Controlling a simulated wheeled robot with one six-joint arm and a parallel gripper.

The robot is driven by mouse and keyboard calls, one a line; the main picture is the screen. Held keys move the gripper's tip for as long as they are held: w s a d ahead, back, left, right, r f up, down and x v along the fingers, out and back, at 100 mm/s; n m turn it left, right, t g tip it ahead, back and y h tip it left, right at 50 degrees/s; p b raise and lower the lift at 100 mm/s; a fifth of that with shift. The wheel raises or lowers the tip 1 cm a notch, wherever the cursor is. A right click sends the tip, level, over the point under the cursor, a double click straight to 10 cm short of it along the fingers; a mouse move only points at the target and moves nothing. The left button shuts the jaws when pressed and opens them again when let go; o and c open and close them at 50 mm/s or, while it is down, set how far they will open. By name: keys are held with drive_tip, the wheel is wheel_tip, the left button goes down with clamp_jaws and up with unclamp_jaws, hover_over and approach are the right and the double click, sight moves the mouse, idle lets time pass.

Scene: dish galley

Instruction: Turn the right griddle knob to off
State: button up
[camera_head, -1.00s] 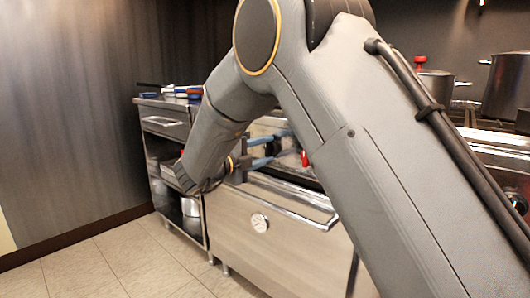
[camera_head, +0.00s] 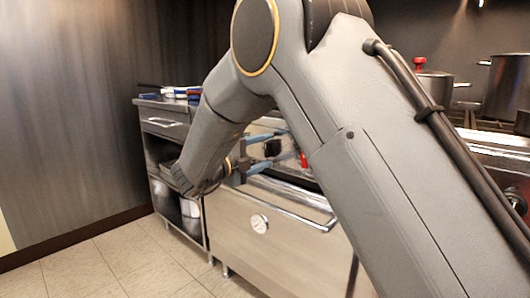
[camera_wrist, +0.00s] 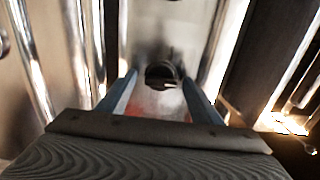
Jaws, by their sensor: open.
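My gripper (camera_head: 282,147) has two blue fingers, spread apart and reaching toward the front panel of the cooking range. A black knob (camera_head: 272,147) shows between the fingers in the head view. In the wrist view the black knob (camera_wrist: 160,74) sits on a shiny metal panel, beyond and between the blue fingers of my gripper (camera_wrist: 160,80). I see no finger clearly touching it. A light mark shows on the knob, but its setting cannot be read. A small red part (camera_head: 303,159) shows just right of the fingers, partly hidden by my arm.
Below the panel is a steel oven door (camera_head: 280,235) with a long handle (camera_head: 285,205) and a round dial (camera_head: 259,223). A shelf cabinet (camera_head: 165,125) stands left. Pots (camera_head: 437,85) stand on the stove at right. The tiled floor in front is clear.

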drive_tip(key=p+v, duration=0.1)
drive_tip(key=v, duration=0.6)
drive_tip(key=shift+a, duration=0.1)
